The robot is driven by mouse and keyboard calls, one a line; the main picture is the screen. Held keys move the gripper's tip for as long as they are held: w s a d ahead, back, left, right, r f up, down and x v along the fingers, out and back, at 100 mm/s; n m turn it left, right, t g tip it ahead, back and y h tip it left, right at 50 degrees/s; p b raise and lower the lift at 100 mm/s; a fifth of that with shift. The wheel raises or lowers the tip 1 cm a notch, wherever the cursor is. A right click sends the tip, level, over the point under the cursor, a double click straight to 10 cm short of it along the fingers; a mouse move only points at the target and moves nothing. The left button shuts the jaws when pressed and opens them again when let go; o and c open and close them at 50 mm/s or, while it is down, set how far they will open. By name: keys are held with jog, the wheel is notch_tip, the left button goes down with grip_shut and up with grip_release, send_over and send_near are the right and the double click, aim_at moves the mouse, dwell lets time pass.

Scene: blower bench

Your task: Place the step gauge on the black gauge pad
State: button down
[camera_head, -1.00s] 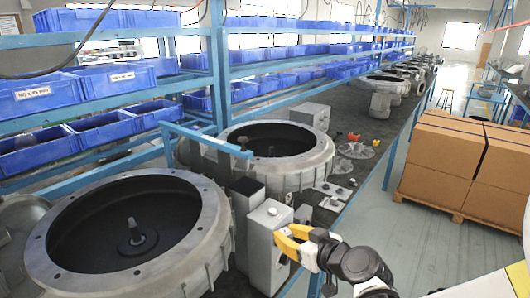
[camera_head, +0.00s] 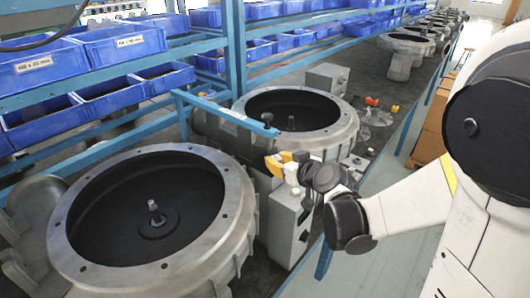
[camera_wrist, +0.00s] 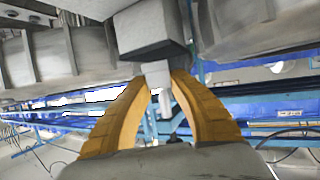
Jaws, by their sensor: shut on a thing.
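My gripper (camera_head: 277,163) is over the bench edge, behind the grey box with a dark knob. In the wrist view its yellow fingers (camera_wrist: 160,80) are shut on a small pale grey stepped piece, the step gauge (camera_wrist: 157,70). The wrist picture looks upside down. The gauge's wide end lies against the dark face of a grey block, which looks like the black gauge pad (camera_wrist: 165,52). I cannot tell whether gauge and pad touch. In the head view the gripper and arm largely hide the gauge and pad.
A grey box (camera_head: 285,228) stands close in front of the gripper. Large round housings (camera_head: 235,222) and (camera_head: 340,135) flank it. A blue bar (camera_head: 232,115) reaches out just behind and above. Blue bins (camera_head: 125,42) fill the shelves.

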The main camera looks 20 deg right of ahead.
aim_at(274, 157)
jog(key=w, duration=0.2)
jog(key=w+a, duration=0.1)
jog(key=w, duration=0.2)
jog(key=shift+a, duration=0.15)
jog(key=shift+f+b, duration=0.35)
jog(key=shift+f, duration=0.45)
jog(key=shift+s, duration=0.15)
jog(key=shift+f, duration=0.15)
jog(key=c, duration=1.3)
grip_release()
jog(key=shift+o, duration=0.2)
